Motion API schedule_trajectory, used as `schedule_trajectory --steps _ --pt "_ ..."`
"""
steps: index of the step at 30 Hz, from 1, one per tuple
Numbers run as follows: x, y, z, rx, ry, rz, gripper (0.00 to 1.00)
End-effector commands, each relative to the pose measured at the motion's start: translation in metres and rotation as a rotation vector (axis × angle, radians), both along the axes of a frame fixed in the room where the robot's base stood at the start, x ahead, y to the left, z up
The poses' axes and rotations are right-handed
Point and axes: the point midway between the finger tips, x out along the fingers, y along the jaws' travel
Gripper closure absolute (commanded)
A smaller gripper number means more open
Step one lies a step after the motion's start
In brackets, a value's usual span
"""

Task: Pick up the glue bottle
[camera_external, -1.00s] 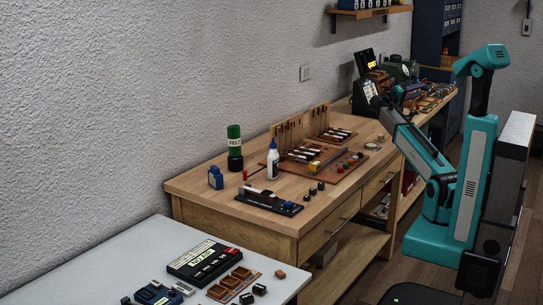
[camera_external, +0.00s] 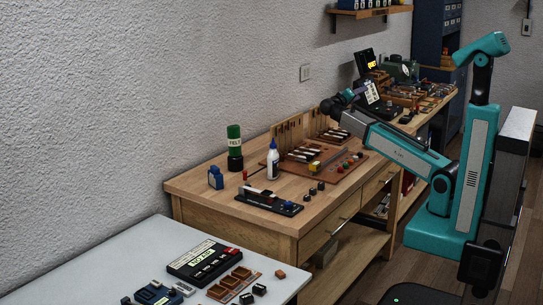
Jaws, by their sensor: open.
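The glue bottle (camera_external: 273,161) is white with a blue cap and stands upright on the wooden workbench (camera_external: 210,184), left of the brown board with the piano action parts (camera_external: 303,155). My gripper (camera_external: 332,105) is at the end of my teal arm, above the back right of the workbench. It is open, up and to the right of the glue bottle and well apart from it. The fingertips are small and dark in this view, and nothing shows between them.
A black tool tray (camera_external: 268,201) lies in front. Upright wooden pieces (camera_external: 287,133) rise behind the board. A grey table (camera_external: 110,262) is at the lower left.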

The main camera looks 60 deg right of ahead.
Motion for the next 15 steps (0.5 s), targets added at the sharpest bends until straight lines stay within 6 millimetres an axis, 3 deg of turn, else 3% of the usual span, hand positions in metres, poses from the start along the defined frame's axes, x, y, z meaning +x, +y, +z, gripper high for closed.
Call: schedule_trajectory --steps 6,15 --pt "0.032 0.069 -0.008 0.022 -0.068 0.127 0.55" --pt "0.063 0.164 -0.022 0.066 -0.156 0.292 0.55"
